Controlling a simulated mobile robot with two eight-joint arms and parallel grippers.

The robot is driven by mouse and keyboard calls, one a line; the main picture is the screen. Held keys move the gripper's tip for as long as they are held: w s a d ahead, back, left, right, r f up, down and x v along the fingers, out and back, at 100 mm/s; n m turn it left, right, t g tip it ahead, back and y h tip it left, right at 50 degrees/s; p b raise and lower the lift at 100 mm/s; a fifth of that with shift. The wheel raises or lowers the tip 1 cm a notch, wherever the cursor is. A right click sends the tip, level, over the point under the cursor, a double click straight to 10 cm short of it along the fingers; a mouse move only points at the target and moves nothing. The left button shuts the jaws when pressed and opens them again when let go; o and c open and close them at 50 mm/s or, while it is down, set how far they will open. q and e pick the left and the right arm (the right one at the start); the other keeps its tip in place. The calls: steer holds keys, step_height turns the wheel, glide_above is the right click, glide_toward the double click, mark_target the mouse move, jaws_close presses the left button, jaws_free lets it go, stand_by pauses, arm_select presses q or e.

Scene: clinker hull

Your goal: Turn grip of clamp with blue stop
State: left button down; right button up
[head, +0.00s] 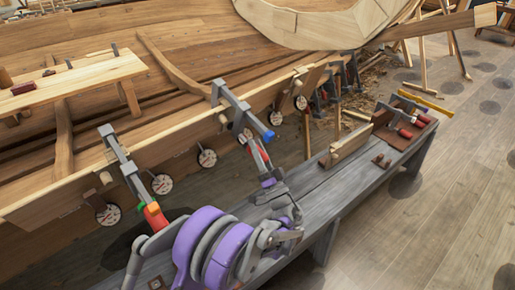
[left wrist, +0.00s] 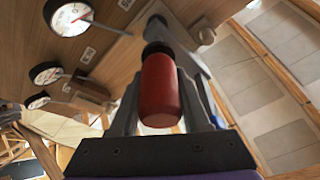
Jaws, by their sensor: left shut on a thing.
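The clamp with the blue stop (head: 268,135) sits on the hull's upper edge, its grey bar (head: 238,104) slanting down to the right. My left gripper (head: 259,155) is below the bar, its fingers on either side of the clamp's red grip (head: 250,148). In the left wrist view the red grip (left wrist: 160,92) stands between my two fingers, with a dark collar and the grey clamp body above it. The gripper is shut on the grip. My right gripper is not in view.
Another clamp (head: 122,160) with a red grip (head: 157,219) hangs on the hull to the left. Several round dials (head: 207,158) line the planking. A grey bench (head: 330,185) runs below, with a tool tray (head: 408,128) at its far end. Open floor lies right.

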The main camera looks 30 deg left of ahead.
arm_select(q)
steer(key=shift+c, duration=1.8)
jaws_free()
steer(key=v, duration=1)
steer(key=shift+s+d+f, duration=0.2)
steer(key=shift+d+f, duration=0.05)
